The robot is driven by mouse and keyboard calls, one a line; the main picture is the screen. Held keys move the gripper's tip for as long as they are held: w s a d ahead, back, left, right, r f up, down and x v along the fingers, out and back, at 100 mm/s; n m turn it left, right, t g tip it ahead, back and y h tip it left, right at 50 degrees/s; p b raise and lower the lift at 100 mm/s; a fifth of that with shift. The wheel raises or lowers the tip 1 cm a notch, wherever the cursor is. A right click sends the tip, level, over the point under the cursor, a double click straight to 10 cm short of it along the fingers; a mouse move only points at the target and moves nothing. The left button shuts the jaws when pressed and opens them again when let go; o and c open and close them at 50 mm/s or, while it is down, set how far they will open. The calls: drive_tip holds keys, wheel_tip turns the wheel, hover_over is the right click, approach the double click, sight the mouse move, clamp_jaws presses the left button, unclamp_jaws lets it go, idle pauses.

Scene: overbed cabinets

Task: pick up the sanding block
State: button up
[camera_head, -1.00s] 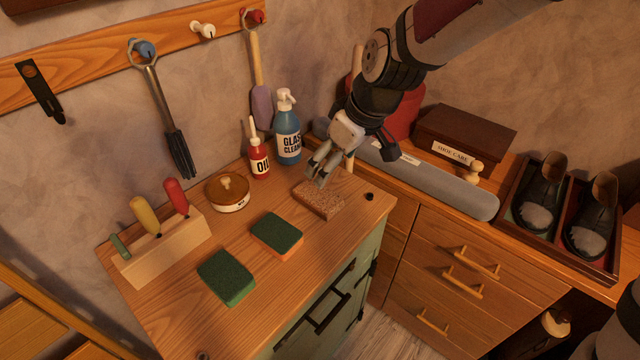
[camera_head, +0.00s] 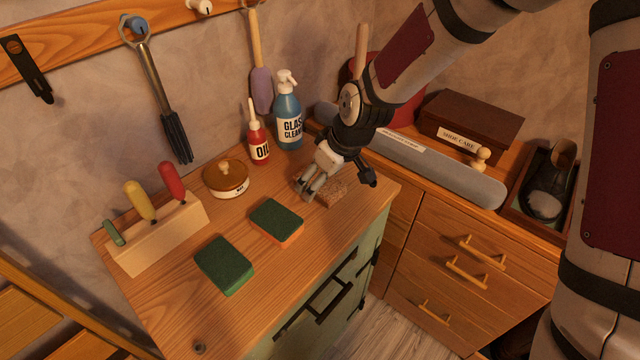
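A brown, speckled block (camera_head: 334,193), which I take to be the sanding block, lies flat on the wooden cabinet top near its right rear corner. My gripper (camera_head: 306,194) points down and to the left over the block's left part, which it hides. Its two fingers show side by side with a narrow gap and look open, with nothing seen between them. I cannot tell whether the fingertips touch the block or the wood.
A round tin (camera_head: 226,180), an oil bottle (camera_head: 259,146) and a glass cleaner bottle (camera_head: 288,120) stand behind. A tool holder (camera_head: 160,238) is at left. A grey roll (camera_head: 440,172) lies on the right counter.

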drive_tip(key=c, duration=1.2)
drive_tip(key=shift+r, duration=0.5)
drive_tip(key=v, duration=0.3)
drive_tip(key=shift+w+a, duration=0.15)
drive_tip(key=shift+a, duration=0.15)
drive_tip(key=s+d+r+p, duration=0.1)
drive_tip(key=s+d+p, duration=0.3)
drive_tip(key=s, duration=1)
drive_tip(key=shift+s+d+r, duration=0.15)
drive_tip(key=shift+s+d, duration=0.05)
drive_tip(key=shift+d, duration=0.75)
